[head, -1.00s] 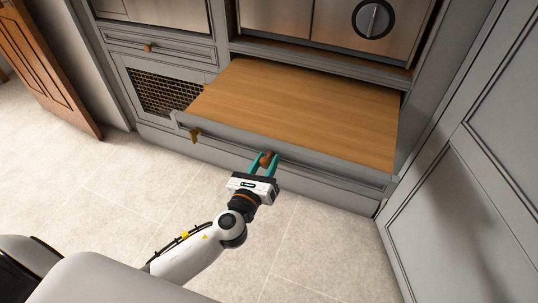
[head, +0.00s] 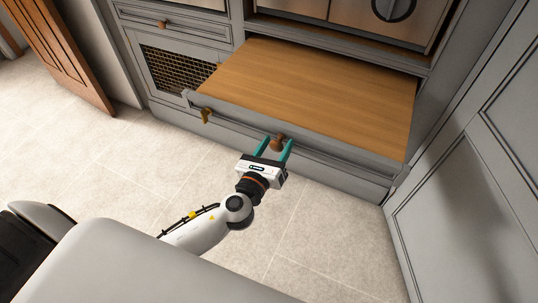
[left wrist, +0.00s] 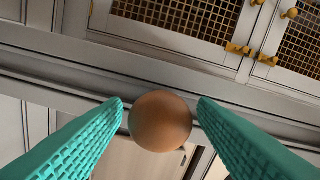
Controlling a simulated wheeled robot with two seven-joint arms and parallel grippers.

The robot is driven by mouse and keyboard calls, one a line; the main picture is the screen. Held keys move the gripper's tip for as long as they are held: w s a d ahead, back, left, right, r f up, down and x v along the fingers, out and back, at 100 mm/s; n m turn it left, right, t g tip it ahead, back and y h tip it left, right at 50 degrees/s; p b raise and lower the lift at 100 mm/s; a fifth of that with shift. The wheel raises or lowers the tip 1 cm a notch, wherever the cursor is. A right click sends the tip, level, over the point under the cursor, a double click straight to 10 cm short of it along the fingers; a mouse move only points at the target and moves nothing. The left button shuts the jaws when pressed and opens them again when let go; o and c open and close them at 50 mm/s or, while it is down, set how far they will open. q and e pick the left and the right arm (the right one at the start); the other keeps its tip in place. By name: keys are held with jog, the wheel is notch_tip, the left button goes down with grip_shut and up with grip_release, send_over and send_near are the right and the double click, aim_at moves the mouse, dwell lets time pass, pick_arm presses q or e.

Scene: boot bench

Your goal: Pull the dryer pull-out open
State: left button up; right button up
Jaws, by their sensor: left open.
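The dryer pull-out (head: 315,90) is a wooden shelf with a grey front rail, standing well out of the grey cabinet below the steel appliance. A round brown knob (head: 278,143) sits on its front; it also shows in the left wrist view (left wrist: 160,121). My left gripper (head: 274,144) is open at the knob. Its teal fingers stand on either side of the knob, with a small gap at each side in the left wrist view. My right gripper is not in view.
The tiled floor (head: 120,165) in front is clear.

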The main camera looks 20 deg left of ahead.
pick_arm(q)
jog(key=s+b, duration=0.1)
jog(key=s, duration=1)
jog(key=shift+s+a, duration=0.25)
jog(key=shift+s, duration=0.1)
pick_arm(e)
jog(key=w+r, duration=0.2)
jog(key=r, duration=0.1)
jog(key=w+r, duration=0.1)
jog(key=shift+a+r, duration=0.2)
